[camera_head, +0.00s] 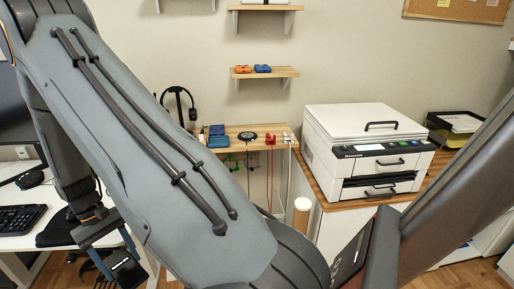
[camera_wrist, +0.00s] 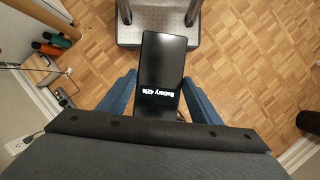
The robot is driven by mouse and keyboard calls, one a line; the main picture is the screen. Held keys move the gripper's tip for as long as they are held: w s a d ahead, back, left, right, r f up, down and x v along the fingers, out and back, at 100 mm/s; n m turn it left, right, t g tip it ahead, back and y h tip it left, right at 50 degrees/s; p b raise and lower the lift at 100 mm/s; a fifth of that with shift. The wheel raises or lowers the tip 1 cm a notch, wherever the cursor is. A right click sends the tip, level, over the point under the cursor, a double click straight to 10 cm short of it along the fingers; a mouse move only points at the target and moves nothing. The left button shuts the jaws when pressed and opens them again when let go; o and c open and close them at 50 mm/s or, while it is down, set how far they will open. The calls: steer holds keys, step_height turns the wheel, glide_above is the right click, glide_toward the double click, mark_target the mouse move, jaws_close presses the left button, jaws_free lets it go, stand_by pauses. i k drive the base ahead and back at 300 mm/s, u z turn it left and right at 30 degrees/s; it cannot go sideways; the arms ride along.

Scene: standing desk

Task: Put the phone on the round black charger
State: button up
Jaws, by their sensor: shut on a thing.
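The phone (camera_wrist: 163,62) is a black slab with its lit screen reading "Battery 42%" in the wrist view. My gripper (camera_wrist: 159,92) has its blue fingers on both sides of the phone and is shut on it. In the head view my gripper (camera_head: 122,258) is low at the left, with the dark phone (camera_head: 128,272) at its fingers, over the floor beside the white desk. The round black charger (camera_head: 247,136) lies on the small wooden shelf against the wall, well apart from the gripper. My arm covers part of the view between them.
On the charger's shelf (camera_head: 228,131), blue items (camera_head: 217,135) stand to the left and a red item (camera_head: 270,139) to the right. A headset (camera_head: 180,103) hangs on a stand nearby. A white printer (camera_head: 365,150) stands right. A keyboard (camera_head: 18,219) lies on the left desk.

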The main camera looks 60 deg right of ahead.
mark_target(247, 136)
steer(key=k, duration=0.6)
steer(key=u, duration=1.2)
steer(key=i, duration=1.05)
steer(key=z, duration=2.85)
steer(key=i, duration=0.8)
